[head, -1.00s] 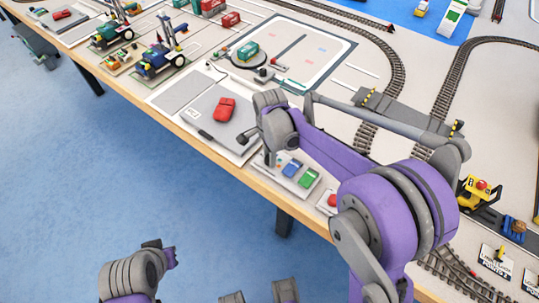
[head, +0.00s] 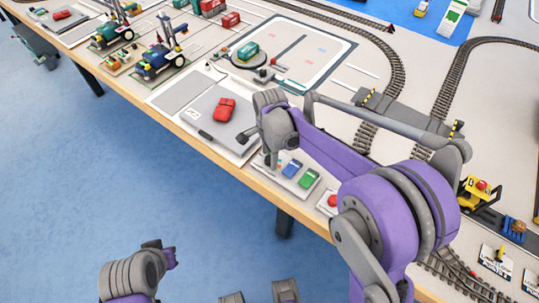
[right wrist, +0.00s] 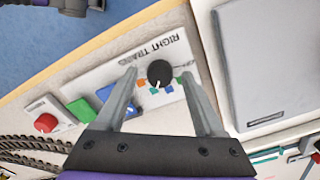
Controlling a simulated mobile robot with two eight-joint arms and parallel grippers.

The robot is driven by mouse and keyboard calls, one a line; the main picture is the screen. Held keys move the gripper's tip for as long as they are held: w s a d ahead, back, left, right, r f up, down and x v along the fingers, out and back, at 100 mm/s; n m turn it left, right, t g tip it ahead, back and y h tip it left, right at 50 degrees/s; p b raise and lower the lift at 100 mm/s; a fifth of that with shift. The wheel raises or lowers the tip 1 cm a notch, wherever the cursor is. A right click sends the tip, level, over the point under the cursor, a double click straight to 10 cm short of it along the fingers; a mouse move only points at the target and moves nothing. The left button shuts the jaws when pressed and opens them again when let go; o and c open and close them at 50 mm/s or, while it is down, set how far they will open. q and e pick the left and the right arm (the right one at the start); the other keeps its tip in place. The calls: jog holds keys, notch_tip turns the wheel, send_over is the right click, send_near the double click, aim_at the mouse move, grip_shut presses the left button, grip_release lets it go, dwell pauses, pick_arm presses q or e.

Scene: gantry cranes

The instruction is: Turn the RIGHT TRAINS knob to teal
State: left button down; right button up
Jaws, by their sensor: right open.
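The RIGHT TRAINS knob (right wrist: 160,72) is black and round, on a white panel (right wrist: 118,72) whose lettering reads upside down in the right wrist view. Small coloured marks, among them orange, blue and green, curve along its lower side. A short white pointer line shows at its lower edge; which mark it points to is too small to tell. My right gripper (right wrist: 159,78) is open, with one finger on each side of the knob and gaps to it. In the head view the knob is hidden by my right arm. My left arm shows at lower left, its fingers unseen.
Beside the knob are a blue button (right wrist: 104,94), a green button (right wrist: 80,110) and a red button (right wrist: 46,122). The table edge is close by.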

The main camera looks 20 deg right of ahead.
aim_at(269, 159)
notch_tip(269, 159, up, 11)
jog(key=p, duration=0.1)
jog(key=shift+f, duration=0.2)
dwell(0.4)
